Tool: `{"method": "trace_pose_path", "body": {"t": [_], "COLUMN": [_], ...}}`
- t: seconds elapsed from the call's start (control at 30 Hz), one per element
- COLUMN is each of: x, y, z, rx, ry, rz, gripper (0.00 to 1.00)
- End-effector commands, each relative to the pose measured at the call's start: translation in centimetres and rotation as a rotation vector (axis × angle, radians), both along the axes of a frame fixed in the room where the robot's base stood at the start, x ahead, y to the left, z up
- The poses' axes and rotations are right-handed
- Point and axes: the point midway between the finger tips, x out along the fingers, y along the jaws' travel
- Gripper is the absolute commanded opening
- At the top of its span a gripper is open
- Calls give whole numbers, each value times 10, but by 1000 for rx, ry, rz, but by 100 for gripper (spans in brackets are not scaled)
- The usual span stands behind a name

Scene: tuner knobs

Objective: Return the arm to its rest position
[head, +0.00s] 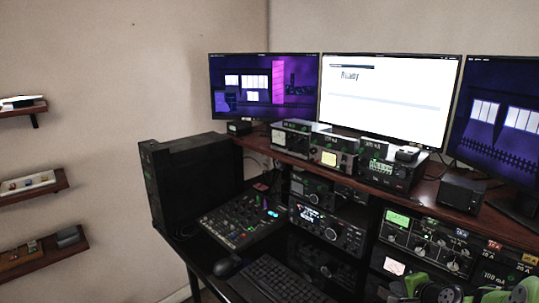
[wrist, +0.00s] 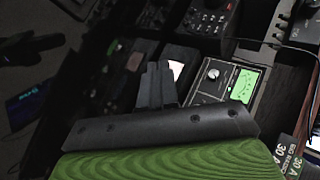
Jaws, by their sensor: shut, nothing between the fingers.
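My gripper (wrist: 158,80) shows in the wrist view, its two dark fingers together with nothing held between them. Its green and black body fills the bottom of that view. My green and grey arm (head: 428,290) shows at the lower right of the head view, in front of the radio rack; the fingertips cannot be made out there. A tuner unit with a green lit meter and a knob (wrist: 228,84) lies just right of the fingers in the wrist view. I see no contact between them.
A desk holds a mixer (head: 240,220), a keyboard (head: 275,280) and a mouse (head: 227,266). A black computer case (head: 190,178) stands at the left. Radio units (head: 328,227) fill the rack under a wooden shelf (head: 425,193) with monitors (head: 388,98). Wall shelves (head: 40,256) hang far left.

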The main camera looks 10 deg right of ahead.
Motion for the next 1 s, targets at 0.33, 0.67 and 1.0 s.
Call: {"method": "trace_pose_path", "body": {"t": [0.33,0.67,1.0], "x": [-108,-270,-287], "y": [192,247,247], "z": [157,205,201], "rx": [-636,-937,-956], "ry": [280,325,327], "rz": [669,1051,1096], "gripper": [0,0,0]}}
